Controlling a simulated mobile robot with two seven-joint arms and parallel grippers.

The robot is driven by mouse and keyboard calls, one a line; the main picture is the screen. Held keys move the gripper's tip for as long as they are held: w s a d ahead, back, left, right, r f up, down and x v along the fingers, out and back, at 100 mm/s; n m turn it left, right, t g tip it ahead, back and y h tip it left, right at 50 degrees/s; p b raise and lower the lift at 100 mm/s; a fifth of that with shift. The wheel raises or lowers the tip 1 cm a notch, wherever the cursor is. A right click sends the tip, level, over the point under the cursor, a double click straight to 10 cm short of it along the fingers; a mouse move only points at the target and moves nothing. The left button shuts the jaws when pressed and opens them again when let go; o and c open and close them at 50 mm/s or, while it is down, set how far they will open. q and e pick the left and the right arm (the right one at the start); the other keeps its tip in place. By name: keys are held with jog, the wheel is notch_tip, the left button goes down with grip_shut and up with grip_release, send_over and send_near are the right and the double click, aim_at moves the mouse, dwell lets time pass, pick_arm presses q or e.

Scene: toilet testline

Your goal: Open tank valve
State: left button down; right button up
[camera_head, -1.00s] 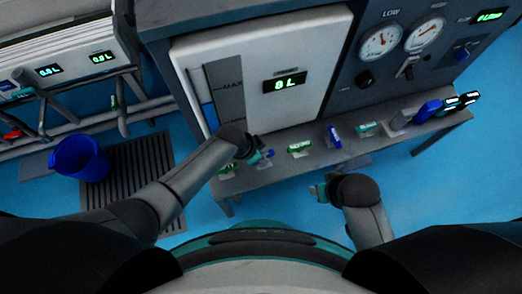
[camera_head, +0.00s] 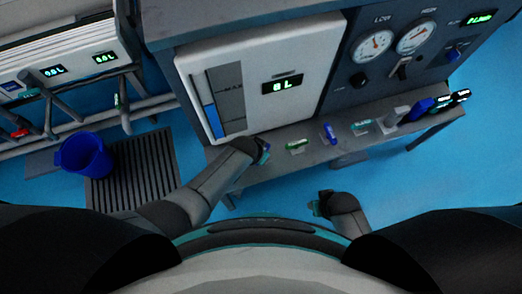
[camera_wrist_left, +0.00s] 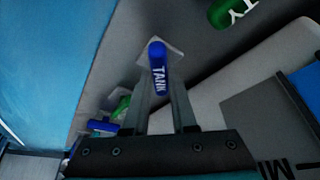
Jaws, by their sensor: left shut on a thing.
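The tank valve handle (camera_wrist_left: 158,68) is blue with white lettering that reads like TANK. It stands on a pale square base on the grey ledge, between the fingers of my left gripper (camera_wrist_left: 160,90), which is shut on it. In the head view my left gripper (camera_head: 264,154) is at the ledge below the white tank panel (camera_head: 318,55), and mostly hides the handle. My right gripper (camera_head: 316,207) hangs in front of the ledge, touching no valve; its fingers are too small to read.
A green handle (camera_head: 297,144) and a blue handle (camera_head: 329,133) stand farther right on the ledge. The tank display (camera_head: 283,85) appears to read 0 L. Two round gauges (camera_head: 374,44) sit at upper right. A blue bucket (camera_head: 84,155) stands on the floor at left.

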dwell(0.3)
pick_arm(q)
jog(key=c, duration=0.7)
grip_release()
jog(key=shift+r, duration=0.15)
jog(key=shift+r+p, duration=0.15)
jog(key=shift+p, duration=0.15)
jog(key=shift+s+a+r+p, duration=0.15)
jog(key=shift+s+r+p, duration=0.15)
jog(key=shift+r+p, duration=0.3)
jog(key=p+v, duration=0.3)
jog(key=v, duration=0.1)
jog(key=shift+r+p, duration=0.25)
jog(key=shift+p, duration=0.05)
jog(key=shift+s+a+r+p, duration=0.2)
jog(key=shift+r+p, duration=0.15)
jog(key=shift+r, duration=0.1)
pick_arm(e)
jog(key=s+d+f, duration=0.5)
jog(key=s+d, duration=0.1)
jog(key=s, duration=0.3)
jog(key=shift+d+h, duration=0.3)
jog(key=shift+s+f, duration=0.1)
